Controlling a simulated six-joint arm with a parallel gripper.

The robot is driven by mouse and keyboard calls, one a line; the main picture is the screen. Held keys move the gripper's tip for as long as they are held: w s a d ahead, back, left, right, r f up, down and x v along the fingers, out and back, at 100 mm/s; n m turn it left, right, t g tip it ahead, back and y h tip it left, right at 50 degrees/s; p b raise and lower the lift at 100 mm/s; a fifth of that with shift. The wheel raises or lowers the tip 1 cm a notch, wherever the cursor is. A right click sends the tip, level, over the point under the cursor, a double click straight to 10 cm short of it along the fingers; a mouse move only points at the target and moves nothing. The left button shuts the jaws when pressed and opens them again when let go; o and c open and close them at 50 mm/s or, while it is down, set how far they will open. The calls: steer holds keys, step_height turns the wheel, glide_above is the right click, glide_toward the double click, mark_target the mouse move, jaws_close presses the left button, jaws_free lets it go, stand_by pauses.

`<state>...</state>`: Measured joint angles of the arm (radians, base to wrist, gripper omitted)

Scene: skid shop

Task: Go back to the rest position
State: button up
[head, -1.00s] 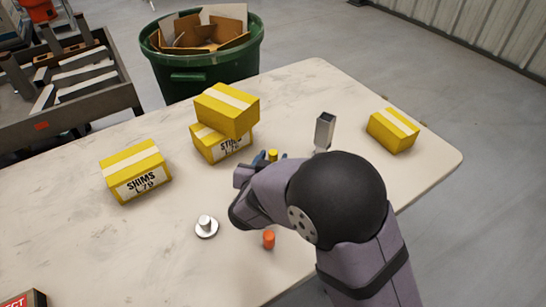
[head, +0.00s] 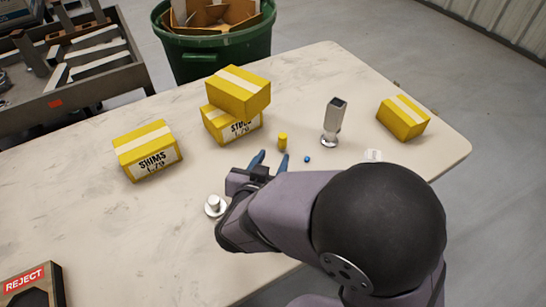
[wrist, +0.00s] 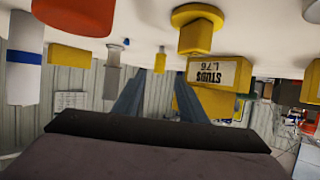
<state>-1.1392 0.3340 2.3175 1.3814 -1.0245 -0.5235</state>
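My gripper (head: 270,160) is open and empty, low over the table (head: 85,230). Its two blue fingers also show in the wrist view (wrist: 158,92), which is upside down. A small yellow cylinder (head: 282,142) stands upright just beyond the fingertips, apart from them; the wrist view shows it past the gap between the fingers (wrist: 160,60). My forearm covers part of the near table.
Yellow boxes (head: 148,150) (head: 240,90) (head: 403,118), a metal holder (head: 335,122), a blue ball (head: 307,159) and a flanged knob (head: 214,207) surround my gripper. A REJECT box (head: 32,287) stands near left. The wrist view shows a red-orange piece (wrist: 75,15) and a blue-banded white cylinder (wrist: 24,75).

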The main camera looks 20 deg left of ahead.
steer(key=shift+w+r, duration=0.1)
